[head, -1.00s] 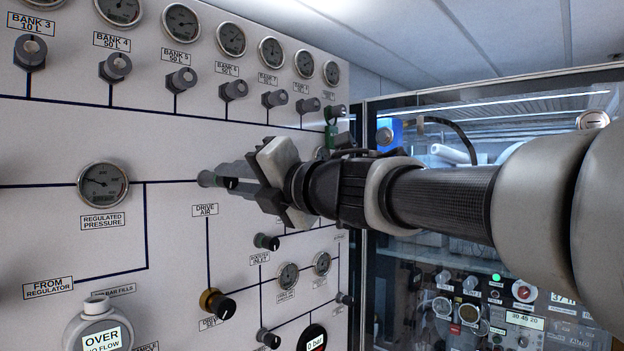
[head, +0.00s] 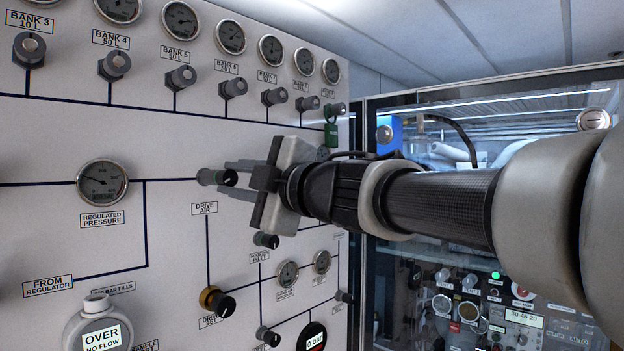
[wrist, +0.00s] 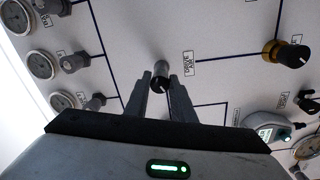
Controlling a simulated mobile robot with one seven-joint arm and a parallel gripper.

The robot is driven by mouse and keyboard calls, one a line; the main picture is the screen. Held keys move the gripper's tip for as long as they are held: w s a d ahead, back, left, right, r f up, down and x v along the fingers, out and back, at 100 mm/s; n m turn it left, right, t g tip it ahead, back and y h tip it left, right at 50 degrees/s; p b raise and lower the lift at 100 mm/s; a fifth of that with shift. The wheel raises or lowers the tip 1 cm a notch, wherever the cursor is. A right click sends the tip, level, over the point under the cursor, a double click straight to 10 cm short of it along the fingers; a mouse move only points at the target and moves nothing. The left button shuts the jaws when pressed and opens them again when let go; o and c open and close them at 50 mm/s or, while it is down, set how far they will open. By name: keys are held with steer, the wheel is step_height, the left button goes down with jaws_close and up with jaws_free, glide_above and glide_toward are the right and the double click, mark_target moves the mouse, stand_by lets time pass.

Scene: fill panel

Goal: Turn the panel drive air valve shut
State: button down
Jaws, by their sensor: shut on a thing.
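The drive air valve (head: 207,177) is a grey stem with a black knob on the white panel, just above the DRIVE AIR label (head: 204,208). In the wrist view, the valve (wrist: 160,84) stands between my two fingers, close to their tips. My gripper (head: 232,178) is shut on the valve's knob, and the arm comes in from the right. In the wrist view, my gripper's fingertips (wrist: 161,77) lie on either side of the knob. The exact contact faces are hard to see.
A brass-based black valve (head: 217,302) sits below the label, and a small dark knob (head: 266,240) is close under my gripper. A row of bank valves (head: 181,78) and gauges runs above. A regulated pressure gauge (head: 102,185) is at left. A glass-fronted cabinet (head: 470,110) stands at right.

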steer(key=m, duration=0.5)
steer(key=shift+f+m, duration=0.2)
steer(key=shift+m, duration=0.2)
steer(key=m, duration=0.6)
steer(key=shift+s+a+h, duration=0.1)
steer(key=shift+h, duration=0.2)
steer(key=m, duration=0.5)
steer(key=shift+m, duration=0.4)
steer(key=m, duration=0.6)
steer(key=shift+s+a, duration=0.1)
steer(key=shift+r, duration=0.1)
steer(key=c, duration=1.5)
jaws_free()
